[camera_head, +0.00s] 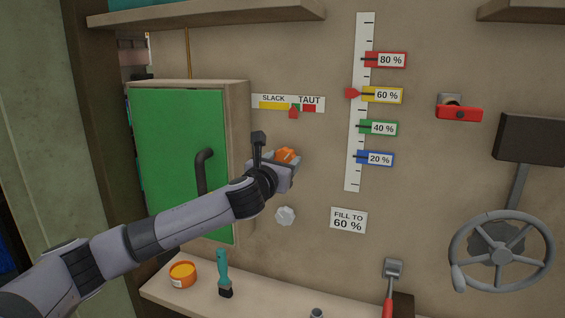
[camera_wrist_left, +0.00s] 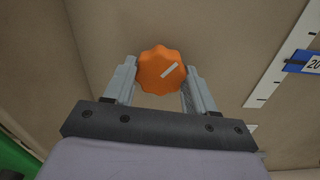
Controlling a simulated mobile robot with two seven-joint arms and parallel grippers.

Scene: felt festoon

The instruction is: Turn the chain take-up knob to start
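The orange lobed knob (camera_head: 287,154) sits on the beige wall panel below the SLACK–TAUT scale (camera_head: 265,101). In the left wrist view the knob (camera_wrist_left: 160,70) shows its face, with a white mark slanting up to the right. My left gripper (camera_head: 284,160) is at the knob, with one finger on each side. Its fingers (camera_wrist_left: 160,78) appear closed against the knob's sides. My right gripper is not in view.
A green-doored cabinet (camera_head: 172,130) stands left, behind my left arm. A pale knob (camera_head: 285,215) is just below the gripper. A percent scale (camera_head: 354,160), red-handled valve (camera_head: 459,111) and handwheel (camera_head: 500,253) are to the right.

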